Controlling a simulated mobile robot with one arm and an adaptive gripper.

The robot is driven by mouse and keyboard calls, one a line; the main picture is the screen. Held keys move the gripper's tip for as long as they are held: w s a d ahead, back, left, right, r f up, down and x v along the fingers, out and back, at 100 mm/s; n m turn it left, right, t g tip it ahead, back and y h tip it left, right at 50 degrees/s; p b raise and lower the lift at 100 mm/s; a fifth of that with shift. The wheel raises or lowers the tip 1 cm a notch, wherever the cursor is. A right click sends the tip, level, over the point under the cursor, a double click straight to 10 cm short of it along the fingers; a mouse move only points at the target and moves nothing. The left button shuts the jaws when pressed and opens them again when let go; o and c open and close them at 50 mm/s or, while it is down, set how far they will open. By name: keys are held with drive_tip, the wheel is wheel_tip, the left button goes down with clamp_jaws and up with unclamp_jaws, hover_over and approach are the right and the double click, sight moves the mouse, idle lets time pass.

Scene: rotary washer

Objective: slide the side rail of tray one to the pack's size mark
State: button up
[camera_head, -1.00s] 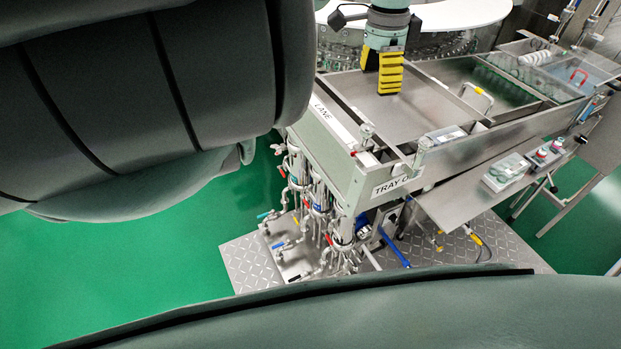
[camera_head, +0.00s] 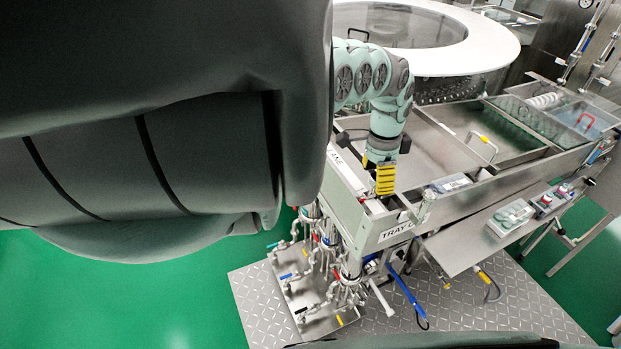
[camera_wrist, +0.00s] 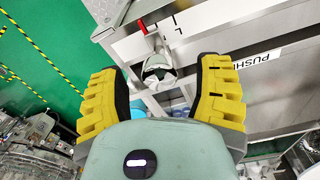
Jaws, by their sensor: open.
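My gripper (camera_head: 385,180) has yellow ribbed fingers and is over the near left corner of the metal tray (camera_head: 425,155), by the end wall labelled "TRAY O…" (camera_head: 397,229). In the wrist view my gripper (camera_wrist: 160,90) is open, its fingers wide apart. A rounded metal knob (camera_wrist: 158,70) shows between the fingers; whether they touch it I cannot tell. Beside the knob, a metal strip carries dark marks and a letter like "L" (camera_wrist: 178,31). A small pack with a white label (camera_head: 450,183) sits at the tray's near side. The rail's exact position against the marks is unclear.
A "PUSH…" label (camera_wrist: 265,62) is on the metal right of the fingers. A side shelf (camera_head: 465,245) holds a clear-lidded box (camera_head: 511,216). Pipes and valves (camera_head: 330,265) stand below the tray's end. A round white-rimmed machine (camera_head: 425,38) stands behind.

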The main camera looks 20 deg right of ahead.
drive_tip(key=shift+f, duration=0.3)
drive_tip(key=shift+o, duration=0.3)
clamp_jaws()
